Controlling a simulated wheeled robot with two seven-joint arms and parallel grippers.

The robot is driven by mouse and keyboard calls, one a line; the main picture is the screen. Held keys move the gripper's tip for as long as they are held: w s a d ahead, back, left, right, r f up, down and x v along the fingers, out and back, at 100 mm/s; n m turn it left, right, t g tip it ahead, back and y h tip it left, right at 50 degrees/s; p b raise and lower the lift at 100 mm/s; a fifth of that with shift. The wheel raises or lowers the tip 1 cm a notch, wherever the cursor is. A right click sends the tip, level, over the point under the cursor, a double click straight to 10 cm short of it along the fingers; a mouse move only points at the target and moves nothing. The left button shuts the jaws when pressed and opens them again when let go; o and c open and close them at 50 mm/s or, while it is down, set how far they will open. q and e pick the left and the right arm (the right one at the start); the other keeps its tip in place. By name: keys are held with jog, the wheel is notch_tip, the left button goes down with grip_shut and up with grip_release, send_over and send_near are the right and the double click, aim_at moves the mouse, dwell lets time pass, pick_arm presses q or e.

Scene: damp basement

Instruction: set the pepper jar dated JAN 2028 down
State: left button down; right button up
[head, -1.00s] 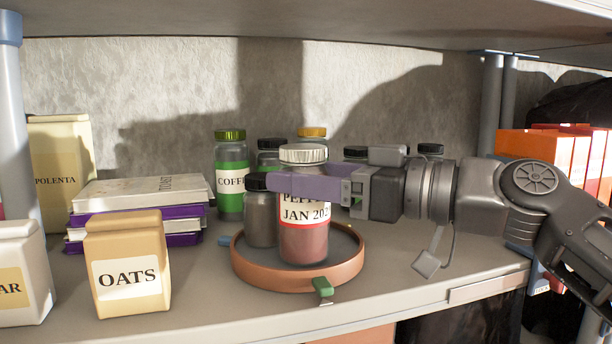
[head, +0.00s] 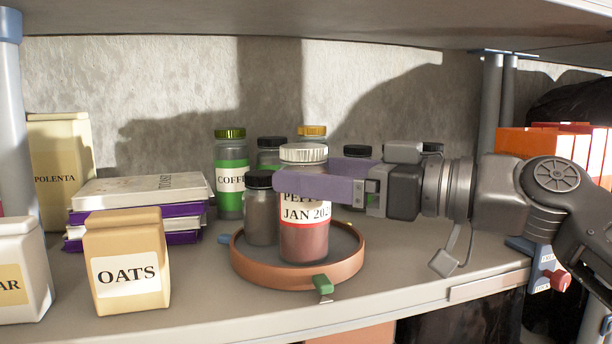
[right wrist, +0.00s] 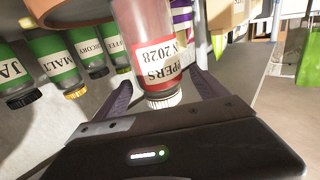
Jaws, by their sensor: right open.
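The pepper jar (head: 304,242) has a white lid, a red body and a label reading PEPPERS and JAN 202, its last digit cut off. It stands upright in the round terracotta-coloured tray (head: 262,275). My right gripper (head: 302,174) is open around the jar's upper part, with one purple finger in front and the other partly hidden behind. In the right wrist view the jar (right wrist: 148,45), dated 2028, shows upside down between the spread fingers. My left gripper is not in view.
A dark-lidded grey jar (head: 261,222) stands left of the pepper jar in the tray. A coffee jar (head: 229,200) and several other jars stand behind. Books (head: 140,190) and an oats box (head: 128,270) are to the left. The upper shelf (head: 300,20) hangs above.

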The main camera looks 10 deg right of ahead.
jog(key=b+v, duration=0.2)
jog(key=v, duration=0.8)
jog(key=shift+d, duration=0.15)
